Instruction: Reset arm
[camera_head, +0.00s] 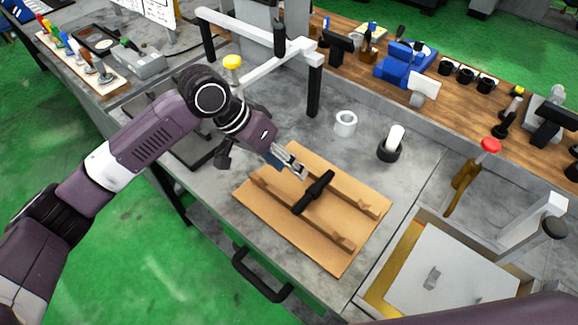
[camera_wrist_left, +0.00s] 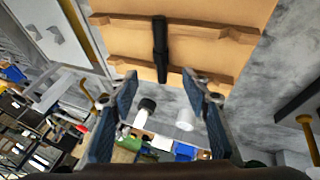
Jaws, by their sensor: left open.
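My left arm reaches in from the left in the head view. Its left gripper (camera_head: 288,161) is over the far left edge of a wooden board, apart from the black shaft. In the left wrist view the left gripper (camera_wrist_left: 165,85) shows two blue fingers spread wide with nothing between them. The black stepped shaft (camera_head: 313,192) lies across the two rails of the wooden board (camera_head: 335,259). The shaft also shows in the left wrist view (camera_wrist_left: 160,45). My right gripper is not in view.
A white ring (camera_head: 345,123) and a white cylinder in a black base (camera_head: 391,143) stand behind the board. A grey frame (camera_head: 262,66) stands at the back left. A grey-lidded box (camera_head: 450,280) and a red-knobbed lever (camera_head: 463,178) are at right.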

